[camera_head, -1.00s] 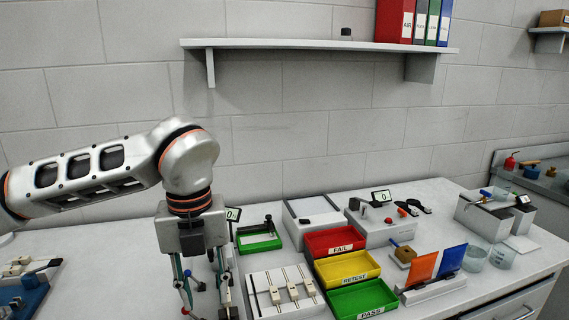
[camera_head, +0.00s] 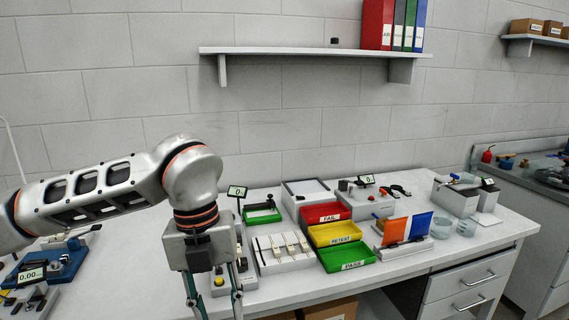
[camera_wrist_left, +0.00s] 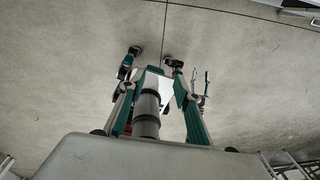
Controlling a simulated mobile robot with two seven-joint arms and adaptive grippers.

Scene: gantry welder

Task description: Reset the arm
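My left arm comes in from the left in the head view, with its gripper pointing down at the front of the bench. Its fingers run out of the bottom of that view. In the left wrist view my left gripper (camera_wrist_left: 150,62) has its two fingertips apart, with only bare floor between the tips. It holds nothing that I can see. A small pair of teal and grey prongs right of it in that view looks like my right gripper (camera_wrist_left: 201,85), too small to read its state. The head view does not show my right arm.
The white bench (camera_head: 400,267) carries red (camera_head: 324,214), yellow (camera_head: 335,234) and green (camera_head: 347,257) trays, a white fixture (camera_head: 284,252) and orange and blue panels (camera_head: 395,231). A blue device (camera_head: 62,262) stands at left. A shelf (camera_head: 310,52) hangs above. Drawers (camera_head: 470,285) are at right.

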